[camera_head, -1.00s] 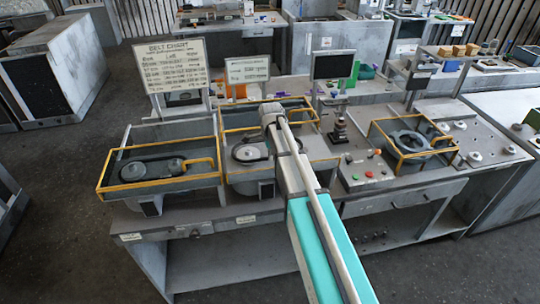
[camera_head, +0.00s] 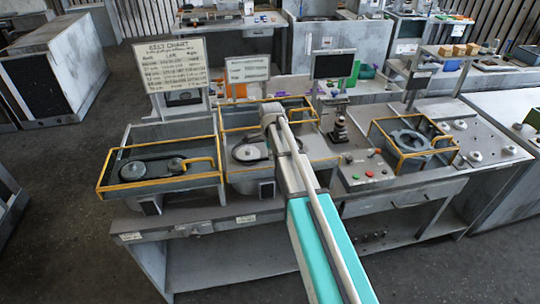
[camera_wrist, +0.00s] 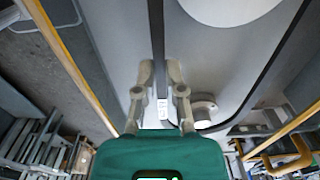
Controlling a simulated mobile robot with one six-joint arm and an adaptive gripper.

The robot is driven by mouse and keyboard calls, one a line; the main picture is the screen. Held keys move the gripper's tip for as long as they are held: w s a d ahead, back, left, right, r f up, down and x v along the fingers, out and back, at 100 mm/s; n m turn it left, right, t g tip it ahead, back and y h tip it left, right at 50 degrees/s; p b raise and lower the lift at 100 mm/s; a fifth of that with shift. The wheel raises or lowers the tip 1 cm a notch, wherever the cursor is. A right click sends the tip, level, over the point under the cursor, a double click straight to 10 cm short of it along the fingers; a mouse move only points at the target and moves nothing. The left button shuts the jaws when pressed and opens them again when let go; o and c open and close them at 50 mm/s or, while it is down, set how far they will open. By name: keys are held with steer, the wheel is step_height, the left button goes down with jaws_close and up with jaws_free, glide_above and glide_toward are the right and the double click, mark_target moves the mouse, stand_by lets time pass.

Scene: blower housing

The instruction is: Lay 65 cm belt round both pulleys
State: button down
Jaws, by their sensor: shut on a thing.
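My gripper (camera_wrist: 160,72) is shut on one strand of a black belt (camera_wrist: 157,45), which runs up between the fingers in the wrist view. A small white tag shows on the belt just below the fingertips. The belt's other strand runs down the right side and curves below a small grey pulley (camera_wrist: 204,111). A large pale disc (camera_wrist: 228,8), apparently the other pulley, lies between the strands at the top edge. I cannot tell whether the belt sits in either groove. In the head view the dark belt loop (camera_head: 238,158) shows in the middle housing (camera_head: 240,182); my arm hides the fingers.
Yellow rails edge the middle housing. The left housing (camera_head: 118,180) holds another belt round its pulleys, with a yellow handle. A belt chart (camera_head: 173,66) and a smaller sign (camera_head: 247,69) stand behind. A button panel (camera_head: 367,172) and a third yellow-railed unit are on the right.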

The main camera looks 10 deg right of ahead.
steer(key=shift+f+b, duration=0.9)
stand_by(0.8)
steer(key=c, duration=0.7)
jaws_free()
steer(key=shift+o, duration=0.2)
steer(key=shift+r, duration=0.1)
steer(key=shift+r+p, duration=1.15)
steer(key=shift+p, duration=0.15)
step_height(320, 180, up, 5)
steer(key=p, duration=0.5)
steer(key=shift+s, duration=0.1)
